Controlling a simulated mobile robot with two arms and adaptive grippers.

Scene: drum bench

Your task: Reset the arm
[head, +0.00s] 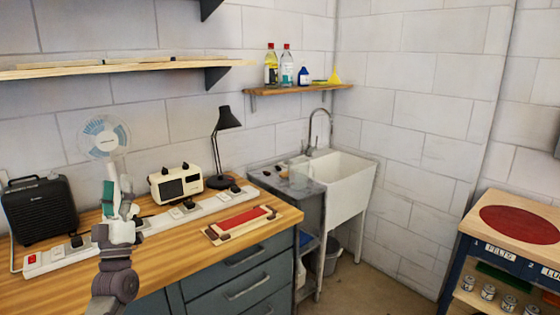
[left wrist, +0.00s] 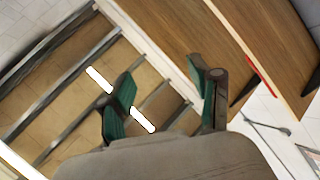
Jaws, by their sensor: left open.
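My left arm (head: 118,255) rises from the bottom of the head view, in front of the wooden workbench (head: 165,248). My left gripper (head: 117,196) points upward there, overlapping the fan's lower part and the white power strip in the picture. In the left wrist view my left gripper (left wrist: 163,98) shows two green-padded fingers spread apart. Nothing is between them at close range; wooden surfaces and grey bars lie beyond. My right gripper is in neither view.
The bench holds a black heater (head: 40,207), a small fan (head: 105,137), a white radio (head: 176,184), a black lamp (head: 226,120), a long power strip (head: 190,209) and a red-topped tray (head: 240,221). A white sink (head: 345,185) stands beyond. Floor is clear before the right cabinet (head: 480,205).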

